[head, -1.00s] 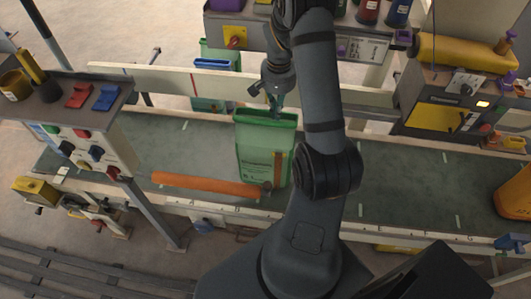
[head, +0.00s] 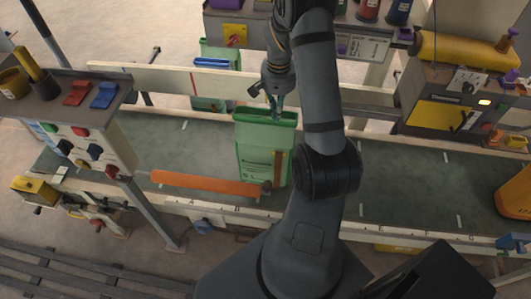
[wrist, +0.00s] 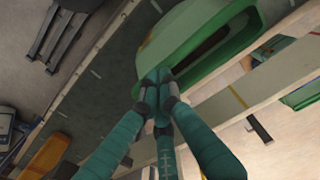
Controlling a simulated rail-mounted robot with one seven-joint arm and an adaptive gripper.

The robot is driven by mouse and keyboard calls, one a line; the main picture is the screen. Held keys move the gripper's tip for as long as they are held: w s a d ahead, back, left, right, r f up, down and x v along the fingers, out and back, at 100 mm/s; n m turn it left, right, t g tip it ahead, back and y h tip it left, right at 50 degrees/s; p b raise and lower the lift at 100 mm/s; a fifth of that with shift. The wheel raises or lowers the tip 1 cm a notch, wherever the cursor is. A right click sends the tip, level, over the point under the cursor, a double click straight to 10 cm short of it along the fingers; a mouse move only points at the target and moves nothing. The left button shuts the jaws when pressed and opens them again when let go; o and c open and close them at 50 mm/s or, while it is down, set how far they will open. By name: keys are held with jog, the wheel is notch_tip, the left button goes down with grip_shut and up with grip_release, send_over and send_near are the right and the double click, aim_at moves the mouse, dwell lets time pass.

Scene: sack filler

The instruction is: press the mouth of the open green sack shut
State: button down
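The open green sack (head: 264,155) stands upright on the grey-green conveyor belt, with a printed label on its front. Its mouth gapes as a long oval, and the wrist view shows its green rim (wrist: 238,47) around a dark inside. My gripper (head: 277,112) is at the mouth, its teal fingers pointing down. In the wrist view my gripper (wrist: 157,76) has its fingertips drawn together, overlapping one end of the rim in the picture. I cannot tell whether they touch the sack or have any of the rim between them.
An orange bar (head: 205,184) lies across the belt's front, reaching the sack's foot. A pale rail (head: 165,80) runs behind the belt, with another green sack (head: 220,55) beyond. A control box (head: 85,125) stands left, a grey machine (head: 450,100) right. The belt right of my arm is mostly clear.

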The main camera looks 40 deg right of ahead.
jog(key=shift+f+b, duration=0.5)
jog(key=shift+f, duration=0.2)
dwell(0.5)
notch_tip(320, 180, up, 9)
jog(key=p, duration=0.6)
dwell(0.4)
notch_tip(320, 180, down, 9)
jog(key=b, duration=0.6)
jog(key=shift+r, duration=0.2)
jog(key=shift+r, duration=0.15)
